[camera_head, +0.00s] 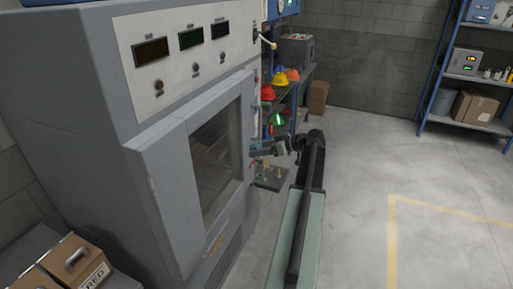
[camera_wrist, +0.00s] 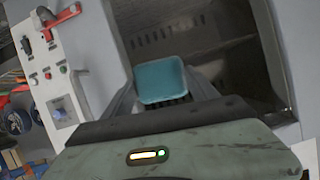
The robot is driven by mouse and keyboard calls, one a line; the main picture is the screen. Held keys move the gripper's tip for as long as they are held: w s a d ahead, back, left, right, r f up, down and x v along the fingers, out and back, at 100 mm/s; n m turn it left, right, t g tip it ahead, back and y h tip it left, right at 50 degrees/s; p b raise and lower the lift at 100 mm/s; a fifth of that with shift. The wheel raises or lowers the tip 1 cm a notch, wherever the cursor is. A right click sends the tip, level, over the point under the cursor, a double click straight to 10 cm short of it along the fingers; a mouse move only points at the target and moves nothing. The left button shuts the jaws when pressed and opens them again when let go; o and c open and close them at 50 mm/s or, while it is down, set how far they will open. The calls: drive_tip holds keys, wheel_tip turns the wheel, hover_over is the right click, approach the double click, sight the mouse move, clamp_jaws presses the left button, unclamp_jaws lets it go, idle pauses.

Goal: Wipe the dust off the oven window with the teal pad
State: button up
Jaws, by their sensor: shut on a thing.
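The oven is a tall grey cabinet (camera_head: 75,110) on the left in the head view. Its door holds a dark window (camera_head: 215,155), which also fills the upper middle of the wrist view (camera_wrist: 215,25). The glass looks dull and brownish; I cannot tell where the dust ends. In the wrist view the teal pad (camera_wrist: 162,78) sits between the fingertips of my gripper (camera_wrist: 163,92), which is shut on it. The pad is in front of the window; I cannot tell whether it touches the glass. In the head view my gripper (camera_head: 256,152) is by the window's right edge, the pad not clearly visible.
A control panel with a red handle (camera_wrist: 60,18) stands left of the window in the wrist view. Behind my arm is a shelf with coloured helmets (camera_head: 280,80). Brown boxes (camera_head: 75,262) sit at lower left. The floor (camera_head: 400,160) on the right is open.

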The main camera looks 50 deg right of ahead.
idle(0.4)
drive_tip(key=s+a+f+b, duration=0.3)
drive_tip(key=a+f+b, duration=0.6)
drive_tip(key=a, duration=0.4)
drive_tip(key=shift+a, duration=0.15)
approach(218, 180)
drive_tip(key=shift+w+a+f, duration=0.15)
drive_tip(key=shift+w+f, duration=0.4)
drive_tip(key=shift+w, duration=0.05)
drive_tip(key=shift+w+a+f, duration=0.2)
drive_tip(key=shift+w+f, duration=0.4)
drive_tip(key=shift+w, duration=0.05)
drive_tip(key=shift+w+a, duration=0.15)
drive_tip(key=shift+w, duration=0.55)
drive_tip(key=shift+w+a, duration=0.2)
drive_tip(key=shift+w, duration=0.55)
